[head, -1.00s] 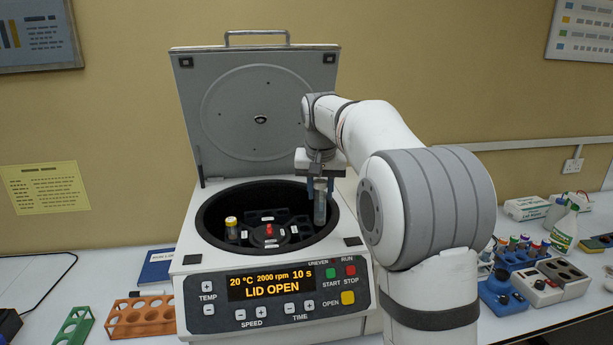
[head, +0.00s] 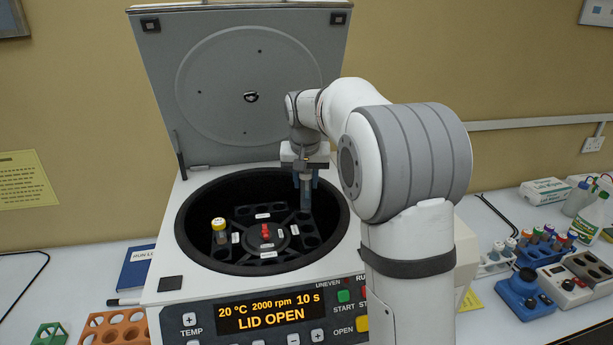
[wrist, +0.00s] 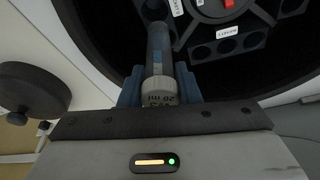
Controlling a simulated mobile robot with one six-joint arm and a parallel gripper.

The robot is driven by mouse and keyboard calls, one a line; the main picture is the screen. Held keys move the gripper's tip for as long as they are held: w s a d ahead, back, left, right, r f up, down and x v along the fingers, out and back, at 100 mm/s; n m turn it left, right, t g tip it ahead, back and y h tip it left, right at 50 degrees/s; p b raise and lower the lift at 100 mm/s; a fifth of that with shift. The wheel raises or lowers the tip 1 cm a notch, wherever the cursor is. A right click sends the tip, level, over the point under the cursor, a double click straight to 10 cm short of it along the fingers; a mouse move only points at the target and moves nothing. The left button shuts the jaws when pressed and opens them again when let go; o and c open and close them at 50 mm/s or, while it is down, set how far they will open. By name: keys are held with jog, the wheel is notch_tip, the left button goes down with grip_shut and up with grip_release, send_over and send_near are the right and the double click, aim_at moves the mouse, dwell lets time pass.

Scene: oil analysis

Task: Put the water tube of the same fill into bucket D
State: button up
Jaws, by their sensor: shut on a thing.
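My gripper (head: 305,172) is shut on a clear tube (head: 306,194) and holds it over the right back part of the open centrifuge's bowl (head: 186,238). In the wrist view the tube (wrist: 160,48) lies between the blue fingers, with its pale cap (wrist: 158,92), marked "20 ml", nearest the camera. Its lower end points toward a rotor bucket; whether it is inside a hole cannot be told. A yellow-capped tube (head: 219,232) stands in the left bucket.
The raised lid (head: 250,95) stands behind the bowl. The rotor's red hub knob (head: 265,230) is at its centre. An orange rack (head: 113,328) is at front left; a blue device (head: 525,293) and capped tubes are at right.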

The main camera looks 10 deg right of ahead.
aim_at(308, 210)
jog(key=shift+d+f+b, duration=0.2)
jog(key=shift+f+b, duration=0.55)
jog(key=shift+f, duration=0.45)
jog(key=shift+f+b, duration=3.05)
jog(key=shift+f, duration=1.2)
jog(key=o, duration=1)
jog(key=shift+r, duration=0.1)
